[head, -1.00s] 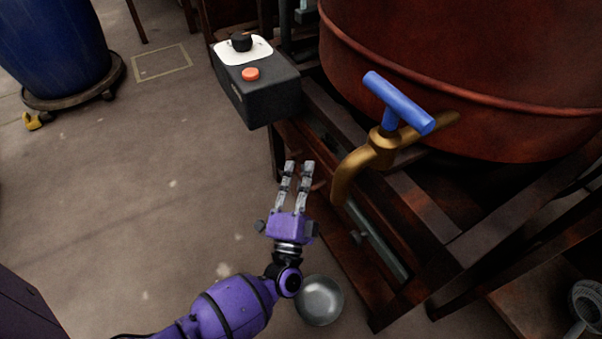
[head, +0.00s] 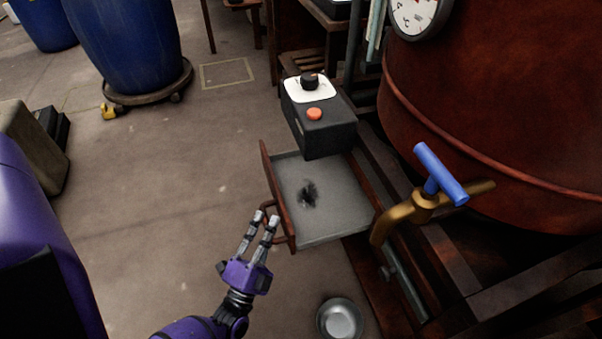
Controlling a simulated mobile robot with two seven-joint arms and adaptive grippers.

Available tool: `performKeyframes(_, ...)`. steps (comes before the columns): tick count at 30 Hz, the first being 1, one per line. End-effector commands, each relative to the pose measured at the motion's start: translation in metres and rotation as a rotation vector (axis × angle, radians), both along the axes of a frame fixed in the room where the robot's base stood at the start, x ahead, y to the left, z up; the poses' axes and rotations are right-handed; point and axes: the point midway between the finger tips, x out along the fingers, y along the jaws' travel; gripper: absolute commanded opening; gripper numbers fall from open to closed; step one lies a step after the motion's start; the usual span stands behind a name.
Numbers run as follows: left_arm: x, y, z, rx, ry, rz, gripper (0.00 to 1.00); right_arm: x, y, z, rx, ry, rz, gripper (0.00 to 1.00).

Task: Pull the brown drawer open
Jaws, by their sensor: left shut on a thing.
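The brown drawer (head: 280,210) is pulled out from the wooden frame below the black control box, with its grey inside showing. A dark, fuzzy thing (head: 309,194) lies on the drawer's floor. The drawer's handle (head: 268,208) is on its front board, partly hidden by my fingers. My left gripper (head: 265,217) is at that handle, its two fingers shut on it. My right gripper is not in view.
The black control box (head: 329,136) with a red button juts out above the drawer. A brass tap (head: 401,214) with a blue lever stands right of it, on the rusty vat (head: 490,130). A metal bowl (head: 340,320) sits below.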

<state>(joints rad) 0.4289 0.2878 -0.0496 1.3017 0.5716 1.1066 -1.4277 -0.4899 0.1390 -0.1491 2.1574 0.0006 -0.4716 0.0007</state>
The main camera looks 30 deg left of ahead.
Motion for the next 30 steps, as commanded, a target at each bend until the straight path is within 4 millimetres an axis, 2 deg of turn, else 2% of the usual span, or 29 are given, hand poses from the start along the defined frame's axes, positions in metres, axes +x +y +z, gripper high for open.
performKeyframes(1,-0.013,0.009,0.0,-0.001,0.003,0.0,0.0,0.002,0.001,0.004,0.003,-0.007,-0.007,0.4)
performKeyframes(6,-0.044,0.032,-0.001,-0.001,0.003,-0.002,0.0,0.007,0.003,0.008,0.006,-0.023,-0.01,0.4)
performKeyframes(12,-0.065,0.049,-0.001,-0.002,0.001,-0.004,0.0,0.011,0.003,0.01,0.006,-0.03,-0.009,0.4)
performKeyframes(18,-0.073,0.055,-0.002,-0.004,0.002,-0.004,0.0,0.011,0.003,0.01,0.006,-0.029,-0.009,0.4)
performKeyframes(28,-0.073,0.055,-0.002,-0.003,0.003,-0.004,0.0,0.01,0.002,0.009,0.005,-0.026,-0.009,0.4)
performKeyframes(29,-0.073,0.055,-0.002,-0.003,0.003,-0.004,0.15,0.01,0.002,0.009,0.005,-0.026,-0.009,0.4)
performKeyframes(30,-0.073,0.055,-0.002,-0.003,0.003,-0.004,0.2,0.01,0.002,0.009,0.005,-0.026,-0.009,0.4)
